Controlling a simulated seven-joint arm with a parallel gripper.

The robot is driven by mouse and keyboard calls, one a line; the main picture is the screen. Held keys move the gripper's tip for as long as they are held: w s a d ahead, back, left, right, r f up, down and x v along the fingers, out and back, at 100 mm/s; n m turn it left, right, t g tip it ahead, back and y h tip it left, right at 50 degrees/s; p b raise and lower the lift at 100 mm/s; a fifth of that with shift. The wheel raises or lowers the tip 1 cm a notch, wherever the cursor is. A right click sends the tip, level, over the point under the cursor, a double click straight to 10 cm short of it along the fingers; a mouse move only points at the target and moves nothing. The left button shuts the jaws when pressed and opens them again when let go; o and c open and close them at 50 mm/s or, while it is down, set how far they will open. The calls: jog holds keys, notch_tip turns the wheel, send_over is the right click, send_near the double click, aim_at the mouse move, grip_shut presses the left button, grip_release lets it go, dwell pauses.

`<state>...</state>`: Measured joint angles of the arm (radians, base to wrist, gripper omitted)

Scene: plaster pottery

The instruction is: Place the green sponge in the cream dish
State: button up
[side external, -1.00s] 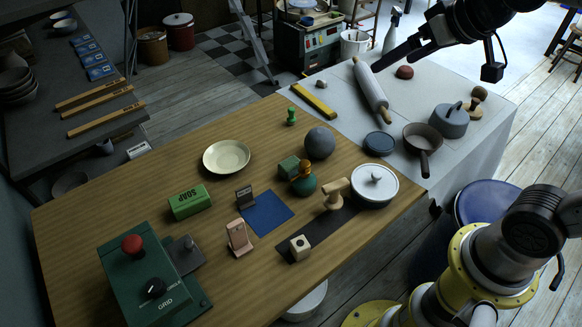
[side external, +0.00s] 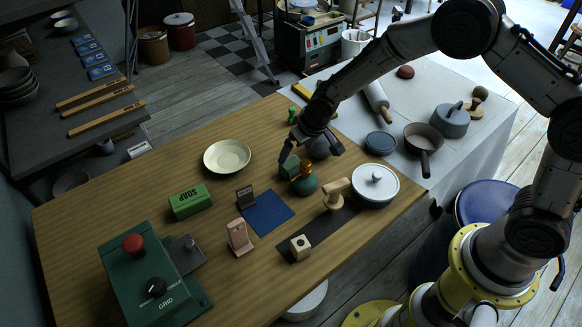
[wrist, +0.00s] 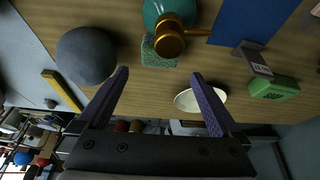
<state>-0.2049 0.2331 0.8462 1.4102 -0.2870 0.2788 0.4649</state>
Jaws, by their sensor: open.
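The green sponge (side external: 286,168) is a small textured block on the wooden table, beside a teal pot-like object with an orange-gold top. It also shows in the wrist view (wrist: 152,55), partly covered by that top. The cream dish (side external: 227,157) is round, shallow and empty, left of the sponge; it also shows in the wrist view (wrist: 190,101). My gripper (side external: 314,146) is open and empty, above the sponge and the grey ball. In the wrist view its fingers (wrist: 160,73) are spread, with the sponge just beyond the tips.
The teal object (side external: 304,186) stands close against the sponge, and the grey ball (wrist: 87,56) is close on the other side. A green SOAP box (side external: 190,201), blue mat (side external: 267,213) and phone-like stand (side external: 239,238) are nearby. Table around the dish is clear.

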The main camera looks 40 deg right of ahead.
aim_at(290, 162)
jog(key=shift+x, duration=4.3)
jog(key=shift+r, duration=0.1)
jog(key=c, duration=1.3)
